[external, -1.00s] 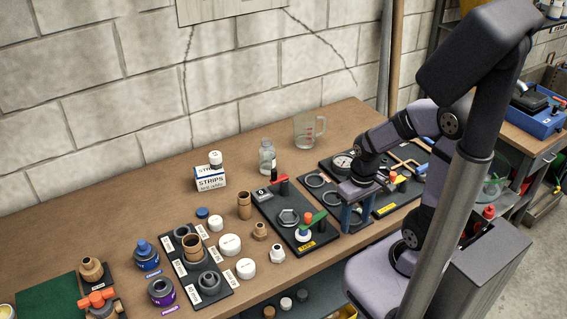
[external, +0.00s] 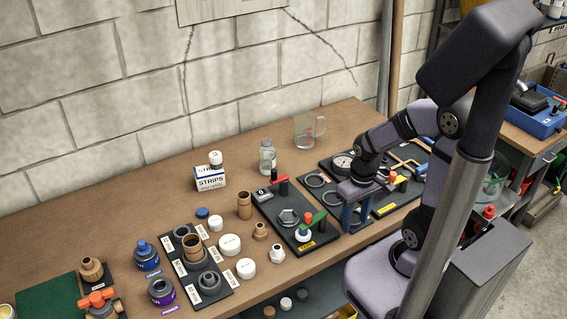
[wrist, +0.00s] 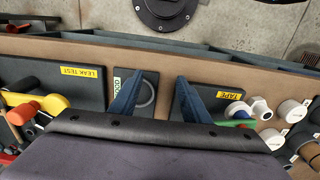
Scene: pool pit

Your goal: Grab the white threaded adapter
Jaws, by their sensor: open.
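The white threaded adapter (external: 277,254) stands on the bare wood in the external view, just left of the board with the yellow TAPE label. In the wrist view, a white fitting that looks like the adapter (wrist: 261,109) is right of the TAPE label. My gripper (external: 356,218) is open and empty, to the right of the adapter and apart from it. Its blue fingers (wrist: 157,98) straddle part of a dark board with a ring in the wrist view. The fingertips' height above that board is hard to tell.
The TAPE board (external: 311,239) holds a hex nut and a green-handled valve. White caps (external: 246,268) and a small tan fitting (external: 260,231) stand left of the adapter. The leak-test board (wrist: 65,82) is on the gripper's other side. The bench's front edge (external: 300,277) is close.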

